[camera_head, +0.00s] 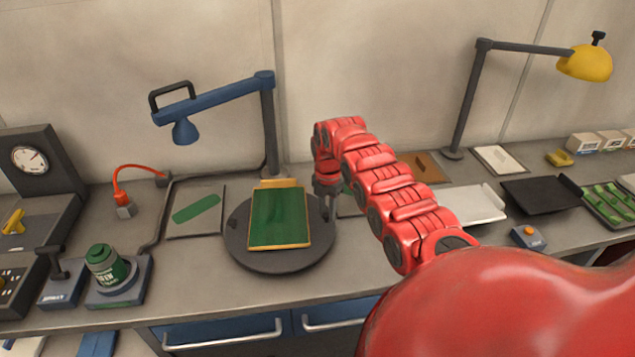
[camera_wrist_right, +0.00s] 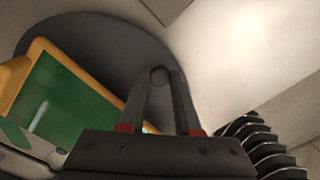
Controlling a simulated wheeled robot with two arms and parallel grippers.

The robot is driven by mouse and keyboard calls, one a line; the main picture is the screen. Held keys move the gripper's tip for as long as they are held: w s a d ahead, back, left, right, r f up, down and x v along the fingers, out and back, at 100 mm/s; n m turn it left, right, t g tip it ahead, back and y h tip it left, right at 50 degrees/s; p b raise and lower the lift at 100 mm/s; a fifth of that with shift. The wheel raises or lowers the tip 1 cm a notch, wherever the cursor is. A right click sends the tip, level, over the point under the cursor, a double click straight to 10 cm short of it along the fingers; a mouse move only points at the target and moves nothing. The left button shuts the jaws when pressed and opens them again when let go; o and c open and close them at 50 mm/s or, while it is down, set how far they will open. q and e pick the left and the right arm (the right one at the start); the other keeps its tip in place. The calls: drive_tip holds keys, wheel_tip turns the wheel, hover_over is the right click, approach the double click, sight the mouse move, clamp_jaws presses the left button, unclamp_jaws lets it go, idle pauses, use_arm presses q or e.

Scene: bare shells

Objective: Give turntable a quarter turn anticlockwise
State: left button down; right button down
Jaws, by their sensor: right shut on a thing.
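The turntable (camera_head: 275,262) is a dark grey round disc on the bench, left of centre in the head view. A green board in a yellow-orange frame (camera_head: 279,218) lies on it. My right gripper (camera_head: 329,207) reaches down at the disc's right edge. In the right wrist view, my right gripper (camera_wrist_right: 161,82) has its fingertips closed around a small round dark peg (camera_wrist_right: 159,75) near the rim of the turntable (camera_wrist_right: 100,40). The framed board (camera_wrist_right: 62,100) shows beside the fingers, apart from them. My left gripper is not in view.
A blue lamp (camera_head: 215,98) stands behind the turntable. A green jar (camera_head: 105,265) on a stand is at the left. A tray with a green piece (camera_head: 195,212) lies left of the disc. A white tray (camera_head: 470,205) and black tray (camera_head: 540,195) lie to the right.

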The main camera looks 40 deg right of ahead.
drive_tip(key=shift+w+d+n, duration=0.25)
drive_tip(key=shift+w+n, duration=0.15)
idle(0.4)
drive_tip(key=c, duration=0.6)
unclamp_jaws()
wheel_tip(320, 180, up, 18)
drive_tip(key=b, duration=0.1)
drive_tip(key=shift+f+b, duration=0.2)
drive_tip(key=shift+b, duration=0.15)
